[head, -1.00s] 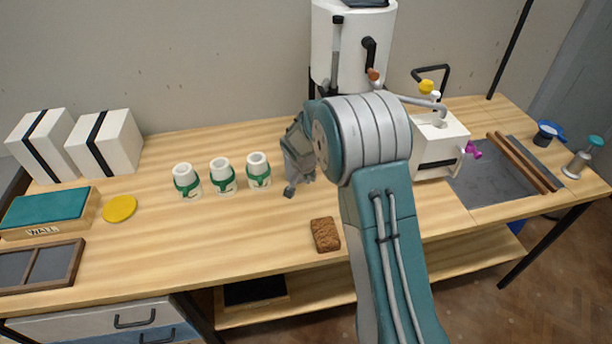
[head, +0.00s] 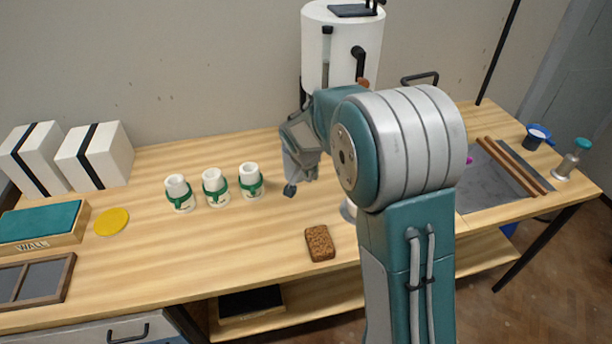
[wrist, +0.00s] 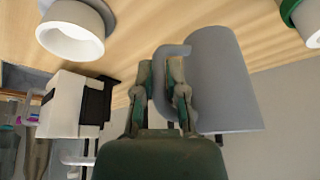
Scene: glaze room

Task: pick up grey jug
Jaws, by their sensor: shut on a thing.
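The grey jug (wrist: 228,85) shows in the wrist view as a plain grey cylinder with a looped handle on its left side. My gripper (wrist: 162,80) has its two fingers at the handle, one on each side, and is shut on it. Whether the jug's base touches the table cannot be told. In the head view my gripper (head: 297,172) is low over the table, right of the white bottles, partly behind my arm.
Three white bottles with green bands (head: 215,186) stand left of my gripper on the wooden table (head: 150,250). A brown sponge-like block (head: 320,243) lies in front. A white cylinder tank (head: 341,50) stands behind. A pale round vessel (head: 348,210) is partly hidden by my arm.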

